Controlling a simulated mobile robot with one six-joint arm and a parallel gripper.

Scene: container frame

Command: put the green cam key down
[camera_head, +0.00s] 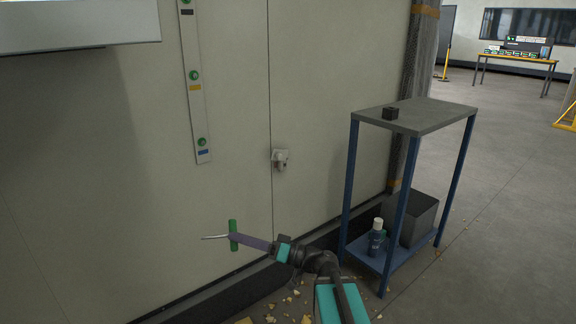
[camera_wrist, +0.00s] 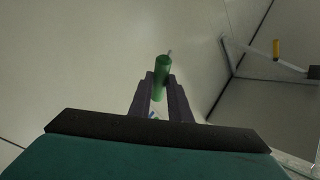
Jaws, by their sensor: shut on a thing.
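The green cam key (camera_head: 233,229) has an upright green handle, with a thin grey metal shaft reaching left from it. My gripper (camera_head: 236,238) is shut on the handle and holds the key in the air in front of the pale container wall. In the wrist view the green cam key (camera_wrist: 162,68) sits between the fingertips of my gripper (camera_wrist: 161,80). The fingers hide part of the handle.
A side table (camera_head: 437,113) with a grey top and blue legs stands at the right. A strip (camera_head: 191,60) with green knobs is on the wall.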

